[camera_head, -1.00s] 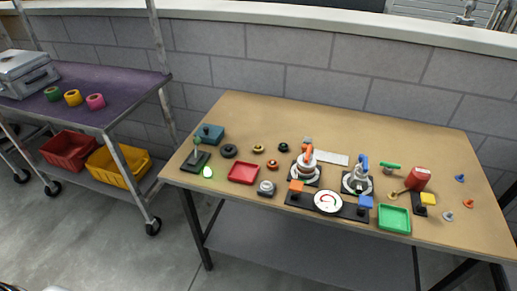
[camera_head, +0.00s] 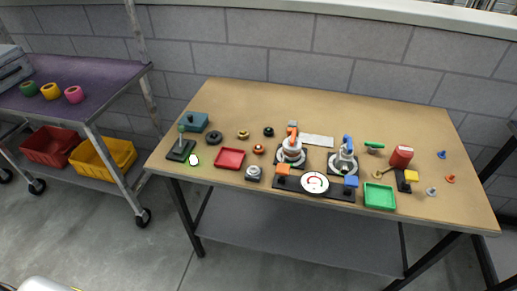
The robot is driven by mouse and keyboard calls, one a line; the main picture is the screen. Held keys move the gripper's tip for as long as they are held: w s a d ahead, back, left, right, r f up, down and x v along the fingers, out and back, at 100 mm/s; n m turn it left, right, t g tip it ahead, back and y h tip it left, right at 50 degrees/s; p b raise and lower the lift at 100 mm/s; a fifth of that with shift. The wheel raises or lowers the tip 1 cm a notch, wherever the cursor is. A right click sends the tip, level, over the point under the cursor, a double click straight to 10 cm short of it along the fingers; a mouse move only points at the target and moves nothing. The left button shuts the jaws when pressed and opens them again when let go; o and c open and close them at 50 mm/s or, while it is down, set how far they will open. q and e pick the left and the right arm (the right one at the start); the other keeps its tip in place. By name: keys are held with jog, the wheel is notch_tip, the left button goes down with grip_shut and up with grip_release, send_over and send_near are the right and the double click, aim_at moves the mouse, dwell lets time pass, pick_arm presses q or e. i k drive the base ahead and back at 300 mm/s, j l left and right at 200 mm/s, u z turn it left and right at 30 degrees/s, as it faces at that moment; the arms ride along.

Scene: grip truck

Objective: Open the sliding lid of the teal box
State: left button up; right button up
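The teal box (camera_head: 195,121) sits at the far left end of the wooden table (camera_head: 300,105). Its lid is on top with a small dark knob, and it looks shut, though it is small in view. A dark stand with a green-topped lever (camera_head: 181,146) stands just in front of it. Neither of my grippers shows in the head view.
On the table are a red tray (camera_head: 229,159), a black ring (camera_head: 214,137), a green tray (camera_head: 379,196), a gauge (camera_head: 314,183) and a red block (camera_head: 400,156). A cart with a purple top (camera_head: 95,85) stands left, a gap from the table. Grey floor (camera_head: 130,262) lies open in front.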

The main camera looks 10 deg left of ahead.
aim_at(190, 118)
jog(key=u, duration=1.05)
